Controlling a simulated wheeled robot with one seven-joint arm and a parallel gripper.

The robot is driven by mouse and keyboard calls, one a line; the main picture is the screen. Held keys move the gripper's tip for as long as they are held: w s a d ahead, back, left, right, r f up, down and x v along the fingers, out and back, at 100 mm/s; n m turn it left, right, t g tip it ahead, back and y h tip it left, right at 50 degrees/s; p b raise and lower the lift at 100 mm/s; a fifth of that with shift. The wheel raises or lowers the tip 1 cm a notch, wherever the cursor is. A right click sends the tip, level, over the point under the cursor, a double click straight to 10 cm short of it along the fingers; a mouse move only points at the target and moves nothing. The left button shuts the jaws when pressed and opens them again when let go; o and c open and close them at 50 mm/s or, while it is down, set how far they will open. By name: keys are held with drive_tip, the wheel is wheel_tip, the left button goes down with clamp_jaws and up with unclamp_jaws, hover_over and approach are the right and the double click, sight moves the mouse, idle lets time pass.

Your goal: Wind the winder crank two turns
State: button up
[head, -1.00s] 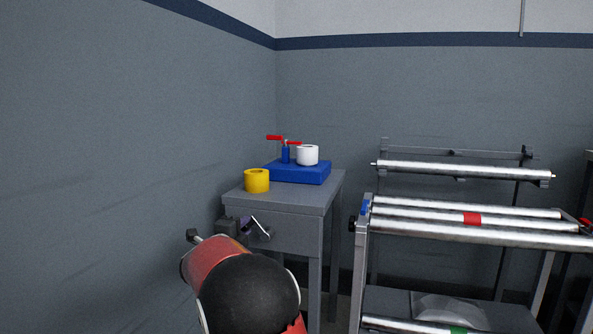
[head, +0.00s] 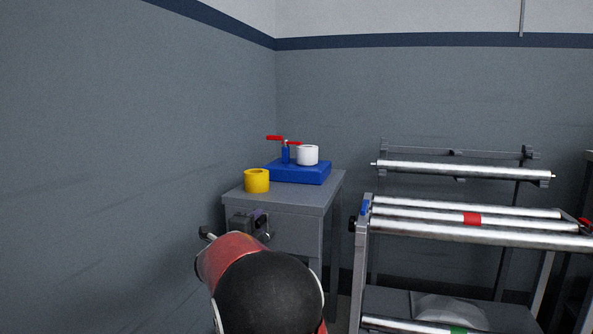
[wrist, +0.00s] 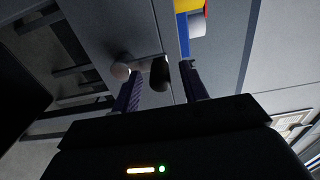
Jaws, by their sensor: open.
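A crank-like handle with a round pale hub (wrist: 121,71), a thin metal arm and a dark grip (wrist: 160,74) stands out from the grey bench. In the wrist view, my gripper (wrist: 161,80) is open, with one purple finger on each side of the dark grip; contact is not clear. In the head view, my gripper (head: 256,221) is at the bench front below the top, and my arm hides most of the handle. On the bench top stands a blue base (head: 297,172) with a red crank arm (head: 275,138) and a white spool (head: 307,155).
A yellow roll (head: 257,181) stands near the front left of the grey bench top (head: 300,198). A roller stand (head: 470,220) with shiny rollers is to the right. A wall (head: 130,170) rises close on the left.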

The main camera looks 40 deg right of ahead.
drive_tip(key=b+v, duration=0.1)
drive_tip(key=v, duration=0.7)
drive_tip(key=shift+b, duration=0.35)
idle(0.4)
